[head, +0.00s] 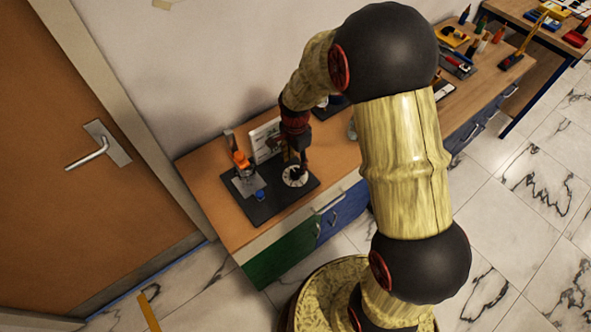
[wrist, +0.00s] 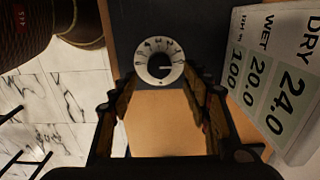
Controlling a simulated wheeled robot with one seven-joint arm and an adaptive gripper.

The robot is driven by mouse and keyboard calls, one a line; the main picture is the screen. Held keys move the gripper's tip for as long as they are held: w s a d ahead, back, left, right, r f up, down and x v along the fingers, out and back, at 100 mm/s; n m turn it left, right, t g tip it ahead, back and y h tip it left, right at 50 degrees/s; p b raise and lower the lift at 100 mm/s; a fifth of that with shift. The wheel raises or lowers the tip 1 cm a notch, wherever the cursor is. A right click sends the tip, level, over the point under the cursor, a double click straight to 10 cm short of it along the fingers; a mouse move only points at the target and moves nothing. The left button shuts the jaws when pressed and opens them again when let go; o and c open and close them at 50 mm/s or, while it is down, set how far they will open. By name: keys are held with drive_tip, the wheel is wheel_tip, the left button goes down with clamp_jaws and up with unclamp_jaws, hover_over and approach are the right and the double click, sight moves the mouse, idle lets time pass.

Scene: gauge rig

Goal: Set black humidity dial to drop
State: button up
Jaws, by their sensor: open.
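The humidity dial (head: 295,177) is a round white face with a black centre knob, on a dark base plate. It also shows in the wrist view (wrist: 159,60), with small dark marks along its upper rim. A pale pointer line on the knob seems to point right. My gripper (head: 297,158) is close above the dial in the head view. In the wrist view my gripper (wrist: 160,97) is open and empty, its fingers apart and the dial beyond the tips. I see no contact.
A white display panel (wrist: 275,75) reading DRY 24.0, WET 20.0 and 100 stands beside the dial. An orange-topped device (head: 241,160) and a blue knob (head: 260,195) share the dark plate (head: 282,207). The wooden bench (head: 205,185) is clear at left.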

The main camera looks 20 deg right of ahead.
sight(295, 172)
drive_tip(key=shift+f+b, duration=0.35)
drive_tip(key=shift+f, duration=2.35)
drive_tip(key=c, duration=0.3)
drive_tip(key=c, duration=0.7)
drive_tip(key=shift+c, duration=0.8)
